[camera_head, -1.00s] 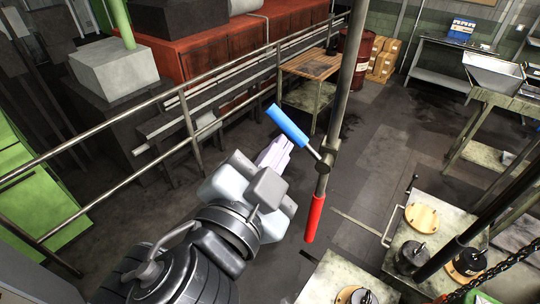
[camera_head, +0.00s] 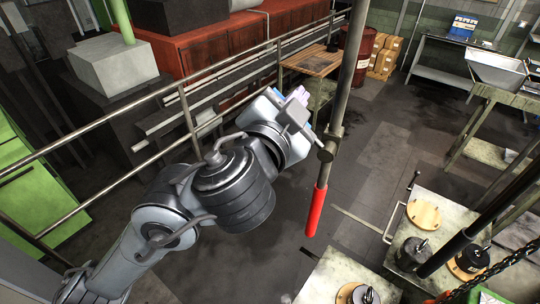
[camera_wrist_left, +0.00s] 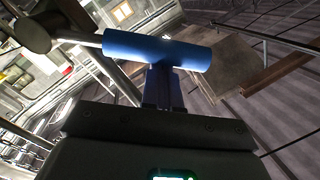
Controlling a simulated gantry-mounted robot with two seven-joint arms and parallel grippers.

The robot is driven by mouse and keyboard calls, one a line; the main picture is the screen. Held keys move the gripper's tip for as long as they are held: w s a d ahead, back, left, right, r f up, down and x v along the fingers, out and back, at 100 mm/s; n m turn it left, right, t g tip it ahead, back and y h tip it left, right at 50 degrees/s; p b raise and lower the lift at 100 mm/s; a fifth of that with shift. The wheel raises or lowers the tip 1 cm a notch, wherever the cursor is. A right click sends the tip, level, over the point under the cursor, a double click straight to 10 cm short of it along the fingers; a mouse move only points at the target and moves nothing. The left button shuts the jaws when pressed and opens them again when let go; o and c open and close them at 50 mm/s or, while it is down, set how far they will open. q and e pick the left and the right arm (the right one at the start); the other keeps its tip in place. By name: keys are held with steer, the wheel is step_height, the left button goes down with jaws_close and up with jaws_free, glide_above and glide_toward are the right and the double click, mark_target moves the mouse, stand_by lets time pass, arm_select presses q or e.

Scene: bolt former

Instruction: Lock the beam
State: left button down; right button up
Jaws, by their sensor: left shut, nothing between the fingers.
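The beam is a long grey pole (camera_head: 354,70) with a red grip (camera_head: 316,212) at its lower end. A dark pivot (camera_head: 326,150) sits on the pole above the red grip. In the left wrist view, a blue handle (camera_wrist_left: 155,50) on a thin metal rod reaches out from the round pivot (camera_wrist_left: 28,33). In the head view my wrist hides most of the handle. My left gripper (camera_head: 299,95) is shut and empty, close to the handle. Its fingers (camera_wrist_left: 163,88) meet the handle's edge in the wrist view; I cannot tell whether they touch. My right gripper is not in view.
A metal railing (camera_head: 190,122) runs along the left. A wooden-topped table (camera_head: 314,62) and red barrel (camera_head: 358,55) stand behind. Workbenches with black round parts (camera_head: 411,252) are at lower right. A dark pole (camera_head: 480,222) and chain cross there. Open floor lies in the middle.

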arm_select(q)
steer(key=w+a+f+b, duration=0.2)
steer(key=a+f+b, duration=0.3)
steer(key=f+b, duration=0.45)
steer(key=p+v, duration=0.6)
steer(key=v, duration=0.4)
steer(key=shift+d+f+p, duration=0.3)
steer(key=shift+f+p, duration=0.05)
steer(key=shift+f, duration=0.1)
steer(key=shift+s, duration=0.1)
